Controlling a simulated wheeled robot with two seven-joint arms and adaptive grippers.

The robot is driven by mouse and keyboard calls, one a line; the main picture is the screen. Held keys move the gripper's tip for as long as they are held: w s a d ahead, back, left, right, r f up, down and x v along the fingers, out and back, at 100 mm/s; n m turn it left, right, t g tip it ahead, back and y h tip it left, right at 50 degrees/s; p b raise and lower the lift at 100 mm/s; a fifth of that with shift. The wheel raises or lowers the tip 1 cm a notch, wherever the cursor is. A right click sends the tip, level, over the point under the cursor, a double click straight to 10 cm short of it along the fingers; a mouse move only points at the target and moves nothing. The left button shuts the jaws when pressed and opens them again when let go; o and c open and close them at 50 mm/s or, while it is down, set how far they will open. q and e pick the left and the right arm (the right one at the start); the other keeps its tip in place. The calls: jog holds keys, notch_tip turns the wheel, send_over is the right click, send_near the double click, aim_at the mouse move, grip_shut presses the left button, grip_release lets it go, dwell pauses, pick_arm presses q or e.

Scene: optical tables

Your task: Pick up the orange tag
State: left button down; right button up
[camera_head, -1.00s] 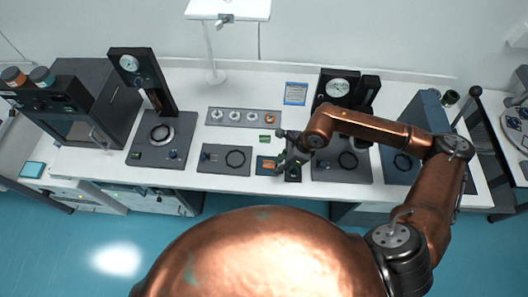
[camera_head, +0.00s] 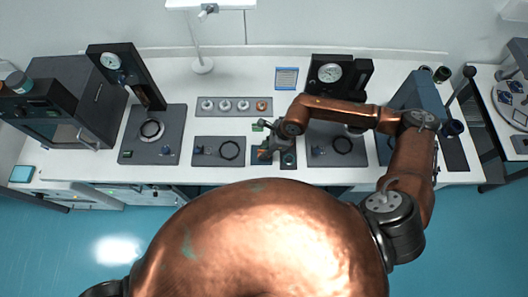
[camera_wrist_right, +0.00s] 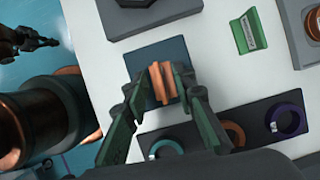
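The orange tag (camera_wrist_right: 162,83) is a small folded piece on a dark blue square pad (camera_wrist_right: 145,60) in the right wrist view. My right gripper (camera_wrist_right: 160,84) is open, with one finger on each side of the tag and small gaps showing. In the head view my right gripper (camera_head: 267,152) is over the pad near the table's front edge and mostly hides the tag. A dark jointed part at the upper left of the right wrist view may be my left gripper (camera_wrist_right: 32,42); its fingers are unclear.
A folded green tag (camera_wrist_right: 249,31) stands on the white table (camera_head: 215,86). A dark plate with coloured rings (camera_wrist_right: 203,128) is close to the right gripper. Grey plates with black rings (camera_head: 219,150) lie to either side. A black gauge stand (camera_head: 335,78) stands behind.

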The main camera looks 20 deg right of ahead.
jog(key=shift+w+a+f, duration=0.1)
jog(key=shift+f, duration=0.2)
grip_shut()
